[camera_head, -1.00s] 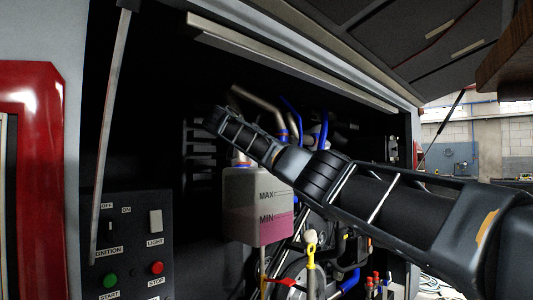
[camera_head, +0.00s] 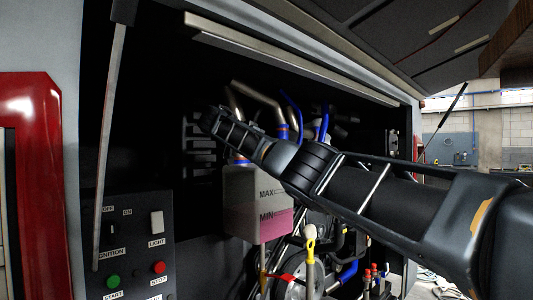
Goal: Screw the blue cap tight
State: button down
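The coolant tank (camera_head: 258,212) is a whitish translucent box with MAX and MIN marks and pink liquid up to about MIN. It hangs inside the open engine bay. A small bit of blue, probably the blue cap (camera_head: 240,161), shows at the tank's top left. My gripper (camera_head: 226,130) is at the end of my arm, over the tank's top left, close to the blue bit. Its fingertips are dark and cannot be made out against the bay. I cannot tell whether they touch the cap.
A switch panel (camera_head: 126,243) with green and red buttons is at lower left. A prop strut (camera_head: 110,140) stands left of the bay. Pipes with blue hoses (camera_head: 292,113) run behind my arm.

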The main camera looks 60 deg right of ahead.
jog(key=c, duration=0.9)
grip_release()
jog(key=shift+o, duration=0.3)
jog(key=o, duration=0.3)
jog(key=shift+b+v, duration=0.7)
jog(key=shift+v, duration=4.4)
jog(key=shift+r, duration=0.1)
jog(key=shift+b+v, duration=0.85)
jog(key=shift+v, duration=2.95)
jog(key=shift+r, duration=0.1)
